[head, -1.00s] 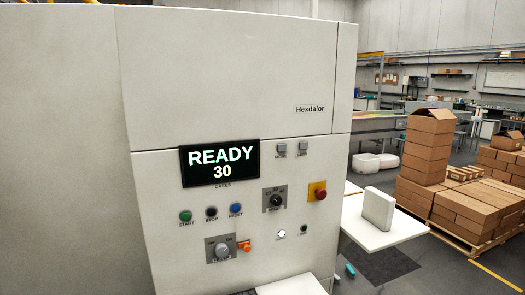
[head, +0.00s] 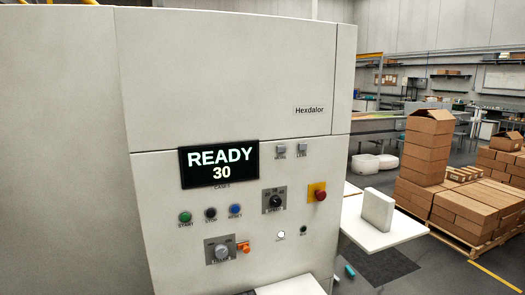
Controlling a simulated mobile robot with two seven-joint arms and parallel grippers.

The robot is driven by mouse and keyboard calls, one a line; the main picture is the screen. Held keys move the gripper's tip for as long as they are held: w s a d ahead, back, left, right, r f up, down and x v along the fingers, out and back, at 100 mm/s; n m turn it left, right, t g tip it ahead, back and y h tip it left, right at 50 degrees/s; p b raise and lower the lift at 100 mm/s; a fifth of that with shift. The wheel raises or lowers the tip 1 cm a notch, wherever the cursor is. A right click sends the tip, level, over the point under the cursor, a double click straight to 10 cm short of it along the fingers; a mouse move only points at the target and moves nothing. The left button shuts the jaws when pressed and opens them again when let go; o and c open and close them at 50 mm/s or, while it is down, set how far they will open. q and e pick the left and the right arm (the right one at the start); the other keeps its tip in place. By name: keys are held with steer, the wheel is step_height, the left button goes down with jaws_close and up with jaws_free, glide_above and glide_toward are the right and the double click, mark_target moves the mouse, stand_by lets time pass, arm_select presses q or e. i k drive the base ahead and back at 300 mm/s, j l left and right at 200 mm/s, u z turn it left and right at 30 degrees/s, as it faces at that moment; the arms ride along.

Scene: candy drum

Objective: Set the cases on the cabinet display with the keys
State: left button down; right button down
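The cabinet (head: 235,75) is a large off-white machine marked Hexdalor, filling the left and middle of the head view. Its black display (head: 219,164) reads READY with 30 below it, and the label under it reads CASES. Two small grey keys, the left key (head: 281,151) and the right key (head: 302,149), sit to the right of the display; their labels are too small to read surely. Neither of my grippers is in view, and nothing touches the keys.
Below the display are a green START button (head: 185,218), a black STOP button (head: 211,214) and a blue RESET button (head: 236,210). A red emergency button (head: 319,195) and rotary knobs share the panel. A white shelf (head: 400,228) juts out right, near stacked cartons (head: 428,150).

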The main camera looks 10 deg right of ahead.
mark_target(281, 149)
steer(key=i+u, duration=0.1)
steer(key=i, duration=0.45)
steer(key=i+l+u, duration=0.15)
steer(key=i, duration=0.4)
steer(key=i+l+u, duration=0.1)
steer(key=i, duration=0.45)
